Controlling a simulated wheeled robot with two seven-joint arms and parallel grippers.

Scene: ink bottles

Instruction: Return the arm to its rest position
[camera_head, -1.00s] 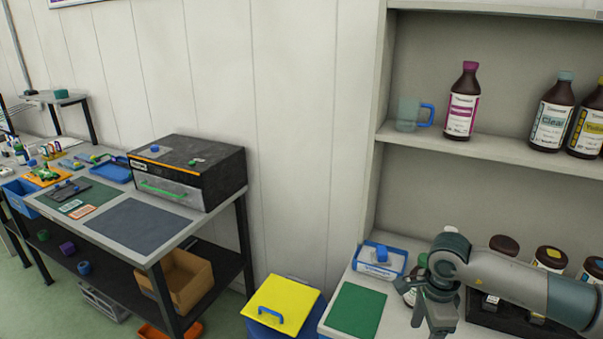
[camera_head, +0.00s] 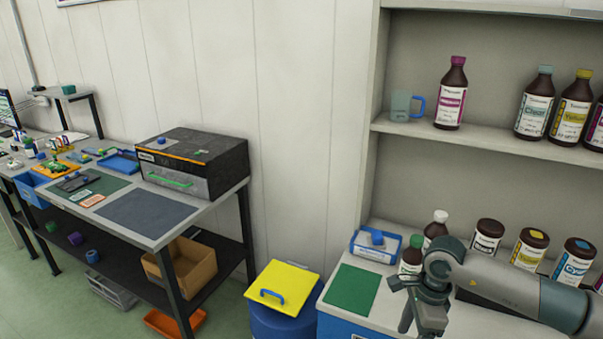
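My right arm comes in from the right, low over the white counter (camera_head: 390,290). Its gripper (camera_head: 415,325) hangs down at the bottom edge of the view, and its fingertips are too small and cut off to tell whether they are open or shut. A bottle with a green cap (camera_head: 411,262) stands just behind the wrist, partly hidden by it. A white-capped bottle (camera_head: 436,226) stands farther back. I see nothing held by this arm. My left gripper is not in view.
Dark ink bottles (camera_head: 530,248) stand on the counter behind the forearm. A blue-rimmed tray (camera_head: 375,246) and green mat (camera_head: 351,290) lie left of the gripper. The shelf (camera_head: 480,136) above holds a magenta-labelled bottle (camera_head: 451,95). A yellow-lidded bin (camera_head: 283,286) stands beside the counter.

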